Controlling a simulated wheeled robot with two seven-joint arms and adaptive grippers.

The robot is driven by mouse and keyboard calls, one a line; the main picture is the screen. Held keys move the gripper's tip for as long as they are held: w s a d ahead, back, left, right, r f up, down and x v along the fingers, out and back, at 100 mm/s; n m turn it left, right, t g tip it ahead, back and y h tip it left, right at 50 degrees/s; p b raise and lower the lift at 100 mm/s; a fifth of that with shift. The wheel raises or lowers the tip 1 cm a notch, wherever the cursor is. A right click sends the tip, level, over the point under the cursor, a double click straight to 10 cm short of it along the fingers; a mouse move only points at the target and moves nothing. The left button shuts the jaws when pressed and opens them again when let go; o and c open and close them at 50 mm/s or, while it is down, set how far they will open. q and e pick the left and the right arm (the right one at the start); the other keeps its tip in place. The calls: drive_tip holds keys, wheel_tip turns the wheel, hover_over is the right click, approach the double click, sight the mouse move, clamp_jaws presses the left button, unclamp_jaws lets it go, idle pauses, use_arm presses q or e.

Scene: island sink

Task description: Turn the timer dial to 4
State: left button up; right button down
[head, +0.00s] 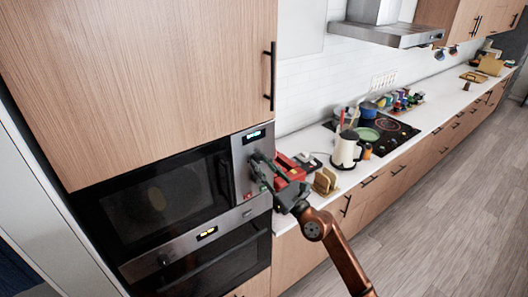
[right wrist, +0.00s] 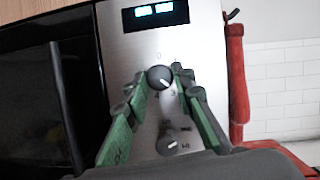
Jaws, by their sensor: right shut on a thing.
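The microwave's steel control panel (right wrist: 118,45) fills the middle of the right wrist view, with a lit display above. The upper dark round dial (right wrist: 160,77) is on it, with a 0 above and a 4 and 3 printed below. Its white pointer mark is tilted to the lower right, near the 3. My right gripper (right wrist: 153,75) has its fingertips on either side of this dial and is shut on it. In the head view the right gripper (head: 257,166) is at the panel and hides the dial. My left gripper is not in view.
A second dial (right wrist: 168,143) is lower on the panel. A black door handle (right wrist: 64,110) stands to the left. A red appliance (right wrist: 238,80) is close on the right. In the head view, a white kettle (head: 345,150) and hob (head: 385,128) are along the counter.

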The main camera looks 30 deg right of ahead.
drive_tip(key=m+h+p, duration=0.2)
drive_tip(key=m+p, duration=0.1)
drive_tip(key=m, duration=0.1)
drive_tip(key=m+h+p, duration=0.1)
drive_tip(key=m+p, duration=0.2)
drive_tip(key=p, duration=0.1)
drive_tip(key=m+h+p, duration=0.2)
drive_tip(key=m+p, duration=0.2)
drive_tip(key=shift+a+r+m+h, duration=0.15)
drive_tip(key=shift+a+m+h, duration=0.15)
drive_tip(key=shift+a, duration=0.05)
drive_tip(key=m+h+p, duration=0.1)
drive_tip(key=m+p, duration=0.2)
drive_tip(key=m, duration=0.1)
drive_tip(key=shift+g+p, duration=0.4)
drive_tip(key=shift+a+m+g+h+p, duration=0.1)
drive_tip(key=shift+m+g+h+p, duration=0.25)
drive_tip(key=shift+m+h, duration=0.5)
drive_tip(key=shift+m, duration=0.45)
drive_tip(key=c, duration=1.6)
unclamp_jaws()
drive_tip(key=shift+s, duration=0.15)
drive_tip(key=v, duration=0.7)
drive_tip(key=shift+s, duration=0.1)
